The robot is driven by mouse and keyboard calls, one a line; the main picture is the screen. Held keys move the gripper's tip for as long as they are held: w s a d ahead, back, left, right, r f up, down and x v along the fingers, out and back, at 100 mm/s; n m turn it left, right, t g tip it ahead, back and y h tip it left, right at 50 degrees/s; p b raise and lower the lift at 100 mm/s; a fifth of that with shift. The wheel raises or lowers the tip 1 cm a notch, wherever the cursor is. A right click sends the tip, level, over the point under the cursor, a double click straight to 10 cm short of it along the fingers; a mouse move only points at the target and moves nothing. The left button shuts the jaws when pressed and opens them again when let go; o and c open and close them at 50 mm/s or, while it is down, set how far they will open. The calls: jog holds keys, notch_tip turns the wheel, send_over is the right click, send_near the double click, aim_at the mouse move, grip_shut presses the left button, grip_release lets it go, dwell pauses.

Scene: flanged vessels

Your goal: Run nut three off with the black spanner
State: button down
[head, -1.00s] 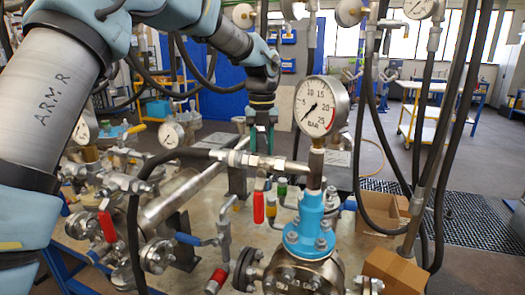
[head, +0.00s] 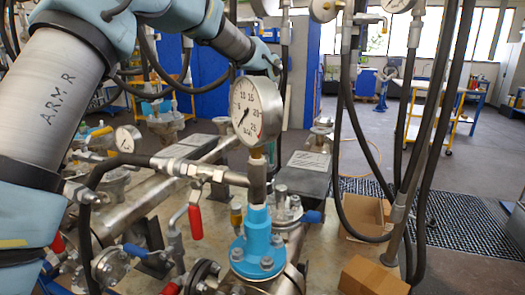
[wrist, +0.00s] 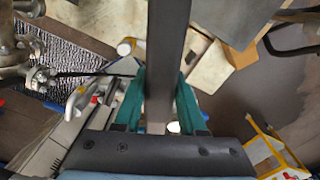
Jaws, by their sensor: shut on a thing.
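In the wrist view my gripper (wrist: 158,105) has its teal fingers shut on a long dark bar, the black spanner (wrist: 168,45), which runs up out of the picture. Its working end is out of view there. No number shows on any nut, so I cannot tell which is nut three.
Pipes, a red-handled valve (head: 195,220) and several flanges crowd the bench. Black hoses (head: 440,130) hang at the right. A yellow and white trolley (head: 430,125) stands further back.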

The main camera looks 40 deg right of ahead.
jog(key=shift+f, duration=1.45)
jog(key=shift+f+b, duration=0.75)
jog(key=shift+f, duration=0.6)
